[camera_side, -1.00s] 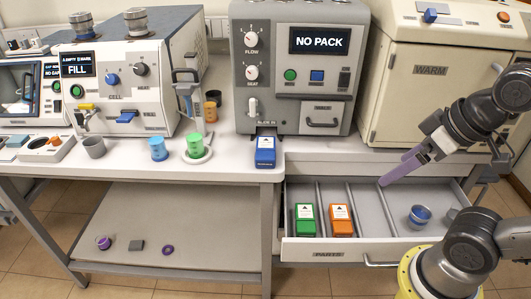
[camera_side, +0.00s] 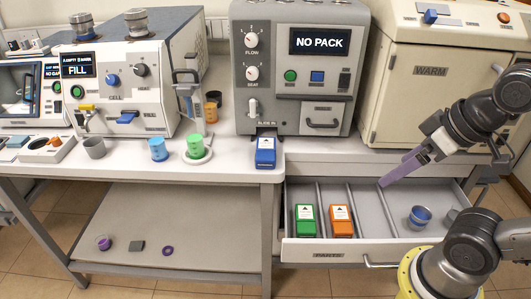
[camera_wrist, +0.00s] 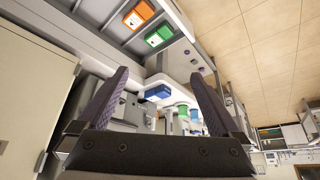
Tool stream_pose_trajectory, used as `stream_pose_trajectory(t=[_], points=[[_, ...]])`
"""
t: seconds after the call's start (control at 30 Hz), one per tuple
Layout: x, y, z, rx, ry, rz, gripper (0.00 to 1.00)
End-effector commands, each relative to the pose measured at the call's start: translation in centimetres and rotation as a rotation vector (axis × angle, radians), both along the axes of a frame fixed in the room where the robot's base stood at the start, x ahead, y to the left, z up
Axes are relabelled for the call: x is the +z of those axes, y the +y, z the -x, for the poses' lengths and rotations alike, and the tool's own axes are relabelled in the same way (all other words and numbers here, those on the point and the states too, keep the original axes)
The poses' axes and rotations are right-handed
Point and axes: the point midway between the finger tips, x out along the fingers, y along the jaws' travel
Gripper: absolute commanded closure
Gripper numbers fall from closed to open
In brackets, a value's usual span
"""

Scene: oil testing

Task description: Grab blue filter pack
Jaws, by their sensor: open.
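The blue filter pack (camera_side: 265,152) is a small blue block with a white label. It stands on the front edge of the bench, below the grey machine marked NO PACK. In the wrist view the blue pack (camera_wrist: 158,92) shows between my fingers, some way off. My gripper (camera_side: 384,184) has purple fingers and hangs over the open drawer, to the right of the blue pack and apart from it. In the wrist view the two fingers of my gripper (camera_wrist: 160,85) are spread wide with nothing between them.
The open drawer (camera_side: 300,249) holds a green pack (camera_side: 305,220), an orange pack (camera_side: 340,220) and a blue-rimmed cup (camera_side: 419,217). Left of the blue pack stand a green cup (camera_side: 195,146) on a white dish and a blue cup (camera_side: 157,149). The grey machine (camera_side: 240,100) rises behind.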

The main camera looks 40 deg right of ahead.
Motion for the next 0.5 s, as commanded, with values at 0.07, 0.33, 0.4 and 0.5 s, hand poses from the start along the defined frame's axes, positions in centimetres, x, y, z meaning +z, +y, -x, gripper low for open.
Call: stream_pose_trajectory(t=[0.07, 0.33, 0.4, 0.5], points=[[-0.1, 0.0, 0.2, -0.035, 0.009, -0.018, 0.00], [6.1, -0.4, -3.6, -0.288, -0.010, -0.134, 0.00], [7.8, -0.4, -5.6, -0.349, 0.002, -0.158, 0.00], [9.7, -0.5, -9.0, -0.439, 0.030, -0.190, 0.00]])
